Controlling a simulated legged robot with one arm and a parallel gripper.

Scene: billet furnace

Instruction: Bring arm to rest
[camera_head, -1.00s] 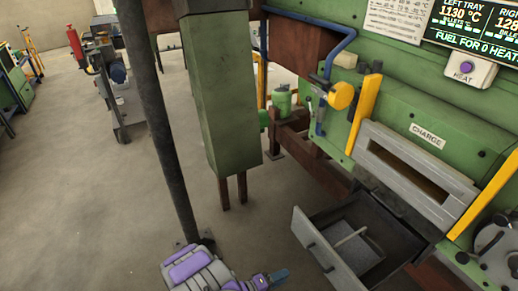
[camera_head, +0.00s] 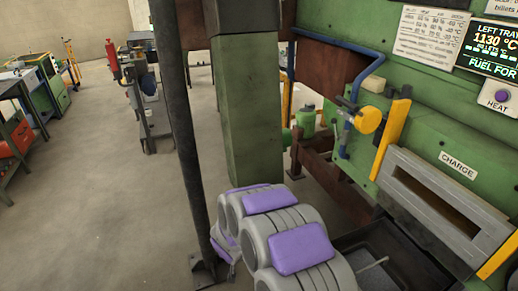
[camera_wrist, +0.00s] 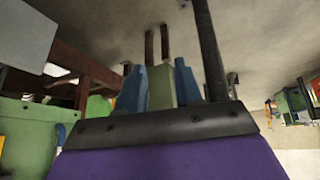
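My arm, grey with purple panels (camera_head: 301,248), is folded up in the lower middle of the head view. My gripper is hidden behind or below it there. In the wrist view my gripper (camera_wrist: 187,90) shows blue fingers with a gap between them. A green surface shows in the gap and appears to be the green column behind, not a held thing. The green column (camera_head: 252,120) stands just beyond my arm in the head view. The open drawer (camera_head: 424,243) under the charge slot is partly hidden by my arm, with a light rod in it.
A dark post (camera_head: 178,120) stands left of the green column. The green furnace with the grey charge slot (camera_head: 440,205), yellow bars and HEAT button (camera_head: 502,97) fills the right. Open floor (camera_head: 90,220) lies to the left, with benches beyond.

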